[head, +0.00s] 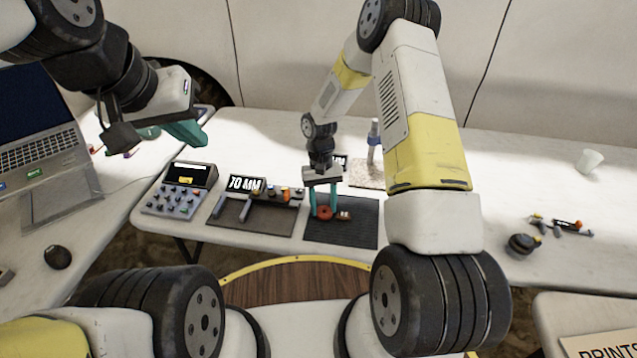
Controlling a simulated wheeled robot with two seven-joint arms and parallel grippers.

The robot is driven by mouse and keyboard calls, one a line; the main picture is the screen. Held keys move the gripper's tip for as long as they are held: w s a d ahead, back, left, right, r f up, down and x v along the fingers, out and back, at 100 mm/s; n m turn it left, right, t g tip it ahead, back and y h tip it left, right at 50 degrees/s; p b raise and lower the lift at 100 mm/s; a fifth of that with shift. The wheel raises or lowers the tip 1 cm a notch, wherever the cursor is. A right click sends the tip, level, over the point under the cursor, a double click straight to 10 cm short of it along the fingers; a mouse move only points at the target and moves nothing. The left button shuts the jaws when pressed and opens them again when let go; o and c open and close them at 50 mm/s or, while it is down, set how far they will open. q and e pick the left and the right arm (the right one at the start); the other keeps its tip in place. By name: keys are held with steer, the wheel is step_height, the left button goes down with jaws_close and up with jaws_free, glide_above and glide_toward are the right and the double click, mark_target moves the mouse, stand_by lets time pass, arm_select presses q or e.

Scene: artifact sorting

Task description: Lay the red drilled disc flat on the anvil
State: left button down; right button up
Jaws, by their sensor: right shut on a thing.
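The red drilled disc (324,212) is low between the teal fingertips of my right gripper (323,205), at the dark mat (350,236). The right gripper points down and is shut on the disc. Whether the disc touches the mat is hard to tell. Behind it is a stand with an upright post and blue collar (374,140) on a pale speckled base (362,180); my arm partly hides it, and I cannot make out an anvil surface for sure. My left gripper (175,133) hangs at the upper left, away from the disc; its jaw gap is unclear.
Small brown and orange pieces (344,215) lie beside the disc. A measuring tool (262,196) lies on another dark mat, with a 70 MM display (246,185) behind. A button console (180,190) and laptop (40,130) are left. A white cup (590,160) stands far right.

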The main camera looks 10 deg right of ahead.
steer(key=shift+f, duration=0.15)
steer(key=o, duration=1.4)
